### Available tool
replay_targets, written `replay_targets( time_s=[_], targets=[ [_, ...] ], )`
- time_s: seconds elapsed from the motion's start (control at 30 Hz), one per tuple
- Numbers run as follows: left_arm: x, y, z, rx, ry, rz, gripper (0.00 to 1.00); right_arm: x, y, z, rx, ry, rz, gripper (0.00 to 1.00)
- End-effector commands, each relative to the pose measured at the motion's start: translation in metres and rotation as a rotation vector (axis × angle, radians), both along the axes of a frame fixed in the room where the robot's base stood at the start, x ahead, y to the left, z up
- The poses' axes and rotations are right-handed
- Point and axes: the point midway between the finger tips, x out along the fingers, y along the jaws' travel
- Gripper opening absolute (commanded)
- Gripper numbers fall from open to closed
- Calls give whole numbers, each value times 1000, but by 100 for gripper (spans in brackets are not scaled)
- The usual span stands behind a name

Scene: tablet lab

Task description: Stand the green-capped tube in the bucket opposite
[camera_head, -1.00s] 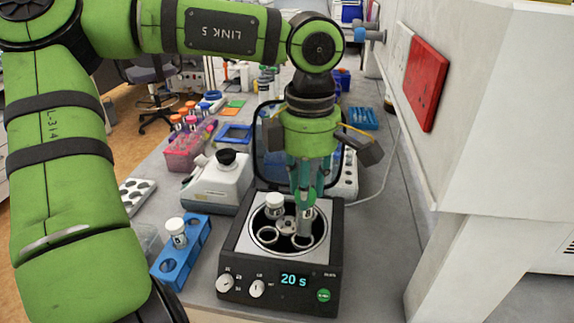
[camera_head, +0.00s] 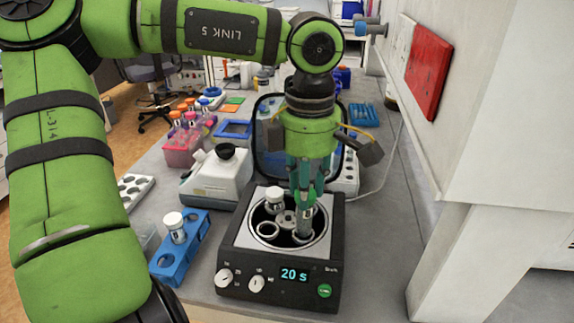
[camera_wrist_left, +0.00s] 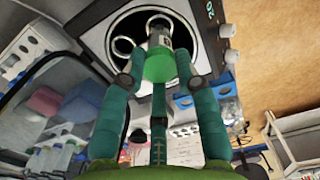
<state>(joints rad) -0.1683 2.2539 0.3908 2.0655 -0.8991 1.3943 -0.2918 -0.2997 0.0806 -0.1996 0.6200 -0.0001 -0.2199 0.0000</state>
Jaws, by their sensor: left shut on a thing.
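My left gripper (camera_head: 307,192) is shut on the green-capped tube (camera_head: 306,221), above the open centrifuge (camera_head: 240,240). The green cap (camera_wrist_left: 160,66) shows between its fingers in the left wrist view. The tube is about upright, with its lower end at the front-right bucket ring (camera_head: 302,239); I cannot tell how deep it sits. A white-capped tube (camera_head: 275,199) stands in the back-left bucket, across the rotor from it. The front-left bucket (camera_head: 268,230) is empty. The back-right of the rotor is partly hidden by my gripper. My right gripper is not in view.
A blue rack (camera_head: 178,262) with a white-capped tube stands left of the centrifuge. A white device with a black top (camera_head: 218,175) and a pink rack of tubes (camera_head: 183,150) are behind it. The raised lid (camera_head: 262,150) stands behind my gripper. A wall is at right.

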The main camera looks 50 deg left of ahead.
Motion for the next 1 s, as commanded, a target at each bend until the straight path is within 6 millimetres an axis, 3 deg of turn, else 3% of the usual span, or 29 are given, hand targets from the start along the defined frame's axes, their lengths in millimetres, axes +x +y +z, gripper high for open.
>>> replay_targets(
  time_s=[1.0],
  targets=[
    [0,0,-19,1,-1,0,7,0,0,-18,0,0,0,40]
  ],
)
